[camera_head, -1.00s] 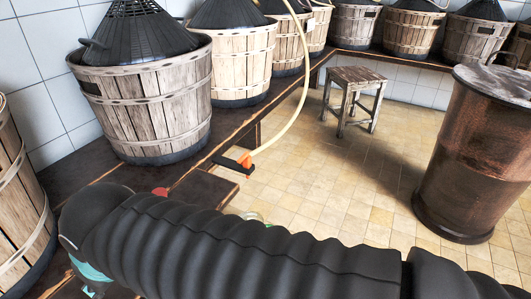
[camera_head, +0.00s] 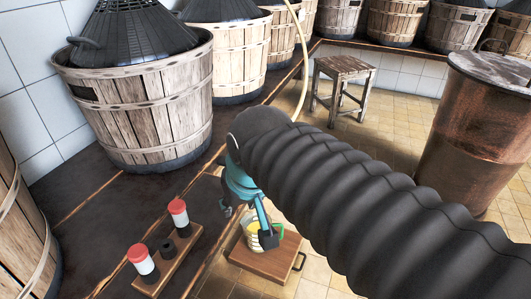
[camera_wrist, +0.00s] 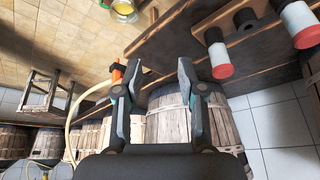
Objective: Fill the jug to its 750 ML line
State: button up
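The jug (camera_head: 251,240) is clear with a green handle and holds some yellow liquid. It stands on a low wooden board, partly behind my gripper; its 750 ML line cannot be read. It also shows at the top of the wrist view (camera_wrist: 122,10). My gripper (camera_wrist: 153,70) is open with nothing between its fingers. In the head view it hangs above and near the jug. The pale hose (camera_head: 303,50) comes down from above and passes behind my arm. Its orange end piece (camera_wrist: 117,72) shows just beyond the left finger in the wrist view; whether they touch is unclear.
The wooden board (camera_head: 243,256) juts from the dark bench. A small rack (camera_head: 180,262) with two red-and-white capped pieces (camera_head: 140,258) (camera_head: 179,213) is left of it. Basketed demijohns (camera_head: 145,110) line the bench. A stool (camera_head: 345,72) and a copper drum (camera_head: 472,140) stand on the floor.

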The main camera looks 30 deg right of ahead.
jog(key=w+d+r+m+g, duration=0.1)
jog(key=w+d+r+m, duration=0.15)
jog(key=w, duration=0.35)
jog(key=w+d+r+m+g, duration=0.1)
jog(key=w+d+r+m, duration=0.15)
jog(key=w, duration=0.45)
jog(key=w+d+f+m+g+p, duration=0.1)
jog(key=w+d+f+m+g, duration=0.25)
jog(key=w+d, duration=0.75)
jog(key=shift+m+t, duration=0.25)
jog(key=shift+m, duration=0.2)
jog(key=f, duration=0.4)
jog(key=f+b, duration=0.1)
jog(key=f, duration=0.3)
jog(key=w+a+f, duration=0.1)
jog(key=f, duration=0.4)
jog(key=shift+b, duration=0.35)
grip_shut()
